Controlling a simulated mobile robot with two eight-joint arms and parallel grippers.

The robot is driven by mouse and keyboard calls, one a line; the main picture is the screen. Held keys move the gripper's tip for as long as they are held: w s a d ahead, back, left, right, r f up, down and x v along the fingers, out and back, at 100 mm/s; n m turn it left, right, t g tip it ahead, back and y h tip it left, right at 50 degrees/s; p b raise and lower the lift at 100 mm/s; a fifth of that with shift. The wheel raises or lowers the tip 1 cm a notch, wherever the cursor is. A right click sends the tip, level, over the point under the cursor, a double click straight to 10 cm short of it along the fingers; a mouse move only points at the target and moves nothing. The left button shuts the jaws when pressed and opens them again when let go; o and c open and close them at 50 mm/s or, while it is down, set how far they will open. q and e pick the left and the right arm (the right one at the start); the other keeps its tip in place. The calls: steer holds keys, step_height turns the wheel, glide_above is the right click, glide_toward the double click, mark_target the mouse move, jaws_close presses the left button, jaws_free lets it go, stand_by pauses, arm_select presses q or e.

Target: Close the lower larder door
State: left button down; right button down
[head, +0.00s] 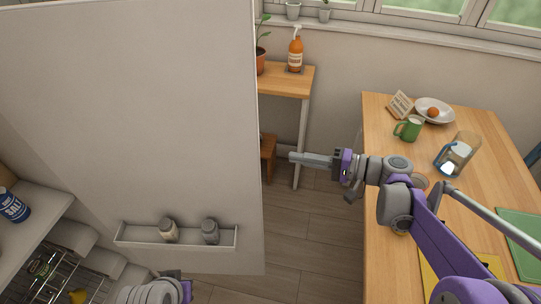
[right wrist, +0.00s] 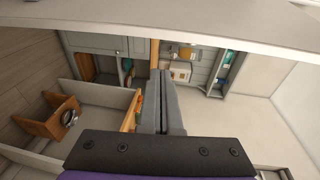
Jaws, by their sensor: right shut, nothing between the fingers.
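The larder door (head: 150,110) is a big pale panel standing wide open in the head view. Its inner face shows, with a narrow rack (head: 133,236) low on it holding two small jars (head: 168,230) (head: 210,231). My right gripper (head: 292,158) points left, just right of the door's free edge in the picture; contact is not visible. Its fingers are shut together and empty, as the right wrist view also shows (right wrist: 166,75). My left gripper (head: 187,290) is at the bottom edge, below the rack; its fingers cannot be made out.
Larder shelves (head: 30,235) with a blue salt tin (head: 12,205) and a wire basket (head: 45,275) are at left. A wooden table (head: 470,190) with a mug (head: 409,128), jug (head: 456,155) and bowl (head: 434,108) stands right. Bare floor (head: 305,235) lies between door and table.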

steer(key=w+a+r+y, duration=0.1)
steer(key=w+a, duration=0.5)
steer(key=a, duration=0.2)
steer(key=shift+t, duration=0.3)
steer(key=shift+s+d+r+p, duration=0.15)
steer(key=shift+s+p, duration=0.15)
steer(key=shift+s, duration=1.8)
steer(key=shift+s, duration=0.1)
